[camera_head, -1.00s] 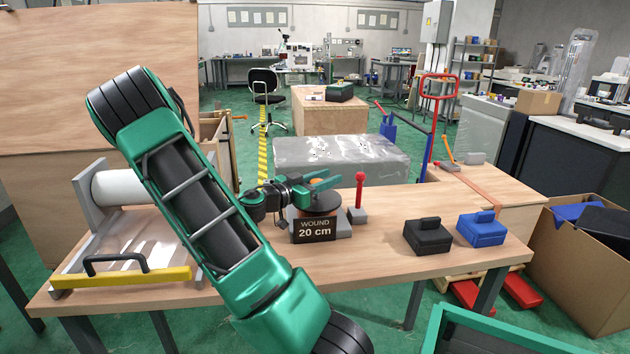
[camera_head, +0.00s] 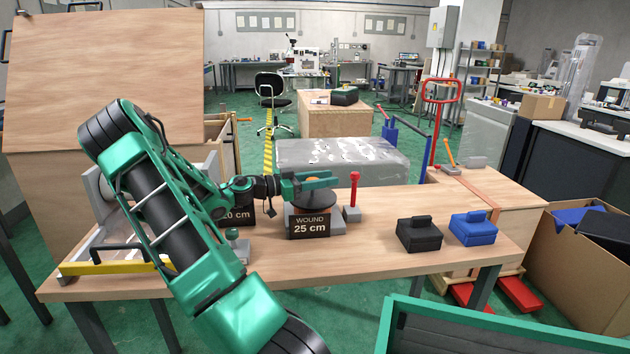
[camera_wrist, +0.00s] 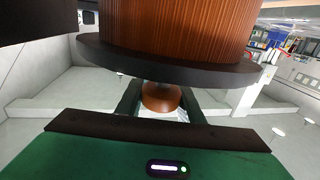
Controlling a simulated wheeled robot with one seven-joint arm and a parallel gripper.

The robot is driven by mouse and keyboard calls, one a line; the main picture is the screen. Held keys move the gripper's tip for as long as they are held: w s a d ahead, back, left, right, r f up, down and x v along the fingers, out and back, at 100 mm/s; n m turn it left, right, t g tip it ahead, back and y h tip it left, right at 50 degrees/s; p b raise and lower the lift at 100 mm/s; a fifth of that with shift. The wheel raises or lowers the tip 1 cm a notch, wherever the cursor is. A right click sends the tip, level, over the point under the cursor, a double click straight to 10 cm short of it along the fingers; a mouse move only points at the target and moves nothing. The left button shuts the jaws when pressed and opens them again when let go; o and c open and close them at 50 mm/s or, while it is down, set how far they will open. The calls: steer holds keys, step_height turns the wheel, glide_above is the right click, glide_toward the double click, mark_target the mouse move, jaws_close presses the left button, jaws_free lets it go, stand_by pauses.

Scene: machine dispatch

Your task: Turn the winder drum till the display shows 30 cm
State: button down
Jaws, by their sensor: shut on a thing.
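The winder drum (camera_head: 314,198) stands on the table with a dark disc on top. The wrist view shows its ribbed copper winding (camera_wrist: 180,28) and dark flange (camera_wrist: 175,66). The display (camera_head: 309,227) in front of it reads "WOUND 25 cm". My gripper (camera_head: 318,180) is at the top of the drum, shut on a small copper-brown knob (camera_wrist: 160,98) beside the flange.
A second dark sign (camera_head: 239,216) reading "20 cm" is partly hidden by my arm. A red-knobbed lever (camera_head: 353,193) stands just right of the drum. A black box (camera_head: 419,234) and a blue box (camera_head: 473,228) sit further right. The table front is clear.

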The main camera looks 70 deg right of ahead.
steer(key=shift+w+d+r, duration=0.1)
steer(key=shift+w, duration=0.15)
steer(key=c, duration=1.2)
jaws_free()
steer(key=shift+s, duration=0.1)
steer(key=v, duration=1.1)
